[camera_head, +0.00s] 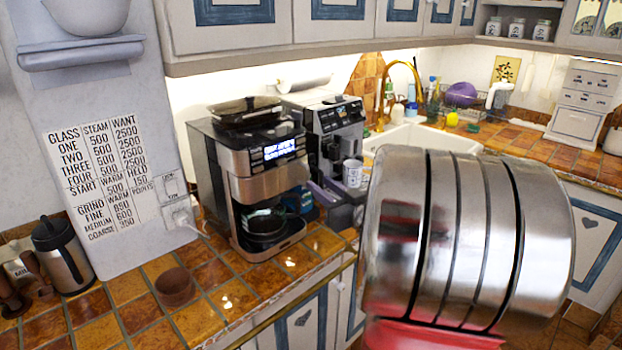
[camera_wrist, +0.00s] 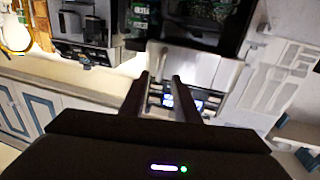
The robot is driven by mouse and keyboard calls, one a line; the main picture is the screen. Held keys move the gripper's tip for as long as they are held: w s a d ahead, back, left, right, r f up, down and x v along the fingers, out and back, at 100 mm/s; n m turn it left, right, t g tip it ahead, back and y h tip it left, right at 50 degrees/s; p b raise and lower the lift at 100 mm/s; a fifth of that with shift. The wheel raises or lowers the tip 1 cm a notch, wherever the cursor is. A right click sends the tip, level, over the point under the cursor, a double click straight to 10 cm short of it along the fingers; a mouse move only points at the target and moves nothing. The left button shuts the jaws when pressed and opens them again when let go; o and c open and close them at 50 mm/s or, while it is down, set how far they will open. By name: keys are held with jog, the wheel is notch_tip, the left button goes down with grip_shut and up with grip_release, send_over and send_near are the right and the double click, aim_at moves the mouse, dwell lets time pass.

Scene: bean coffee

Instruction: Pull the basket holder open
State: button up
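The coffee machine (camera_head: 225,140) stands on the tiled counter, black and silver, with a lit display. Its basket holder appears to be the brushed-metal front section (camera_head: 268,181) below the display, flush with the body, above the glass carafe (camera_head: 264,224). In the wrist view, which is turned over, the metal front (camera_wrist: 203,68) and lit display (camera_wrist: 181,101) lie in front of my gripper (camera_wrist: 161,77). Its two dark fingers are apart, with nothing visible gripped between them. I cannot tell whether the fingertips touch the machine. My gripper is not visible in the head view.
A second coffee machine (camera_head: 336,125) with a white cup (camera_head: 352,173) stands just right. A brown bowl (camera_head: 175,286) and steel jug (camera_head: 62,256) sit on the counter at left. Wall cabinets (camera_head: 236,22) hang above. My metallic arm fills the lower right.

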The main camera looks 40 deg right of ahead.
aim_at(308, 175)
jog(key=w, duration=0.3)
jog(key=w+d, duration=0.1)
jog(key=w, duration=0.1)
jog(key=shift+w, duration=0.3)
grip_shut()
dwell(0.5)
